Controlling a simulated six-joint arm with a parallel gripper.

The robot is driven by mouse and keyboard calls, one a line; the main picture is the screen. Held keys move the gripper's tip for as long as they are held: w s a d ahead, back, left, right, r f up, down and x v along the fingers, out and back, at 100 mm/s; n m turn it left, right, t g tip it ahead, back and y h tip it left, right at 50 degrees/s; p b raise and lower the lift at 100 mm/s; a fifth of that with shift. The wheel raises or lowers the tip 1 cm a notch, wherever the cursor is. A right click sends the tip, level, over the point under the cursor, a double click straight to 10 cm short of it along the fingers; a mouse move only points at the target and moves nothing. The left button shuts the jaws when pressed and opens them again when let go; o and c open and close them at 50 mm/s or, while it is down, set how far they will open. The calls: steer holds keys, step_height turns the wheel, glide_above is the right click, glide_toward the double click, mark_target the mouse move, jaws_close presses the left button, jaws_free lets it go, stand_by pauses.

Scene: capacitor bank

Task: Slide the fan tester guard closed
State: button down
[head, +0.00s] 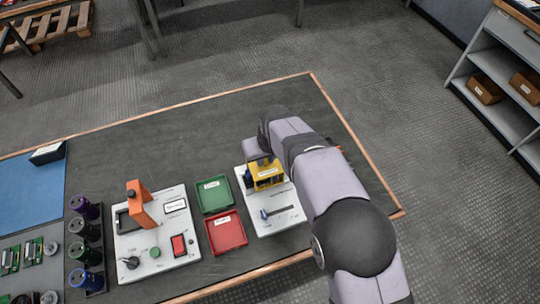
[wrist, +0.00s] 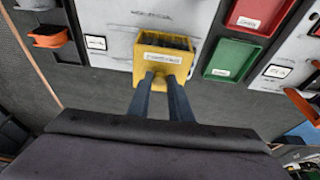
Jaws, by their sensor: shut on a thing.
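A yellow guard-like housing (head: 266,174) with a pale label sits on the back part of a white tester panel (head: 283,222). In the wrist view the yellow housing (wrist: 163,57) shows a dark slotted top, and its label is too small to read. My gripper (wrist: 164,80) is shut on the near edge of the housing, with both fingers close together against it. In the head view my gripper (head: 258,157) is partly hidden behind the housing and my wrist. A blue knob or lever (head: 264,213) sits by a dark slot on the panel.
Green (head: 213,194) and red (head: 226,232) trays stand just left of the panel. Further left is another white tester (head: 155,235) with a raised orange part (head: 139,204). Several capacitors stand left of it. The table behind the testers is clear.

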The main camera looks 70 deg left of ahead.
steer(key=shift+s, duration=1.65)
steer(key=c, duration=1.8)
jaws_free()
steer(key=shift+s, duration=0.1)
steer(key=shift+r, duration=0.1)
step_height(320, 180, up, 7)
steer(key=p, duration=0.5)
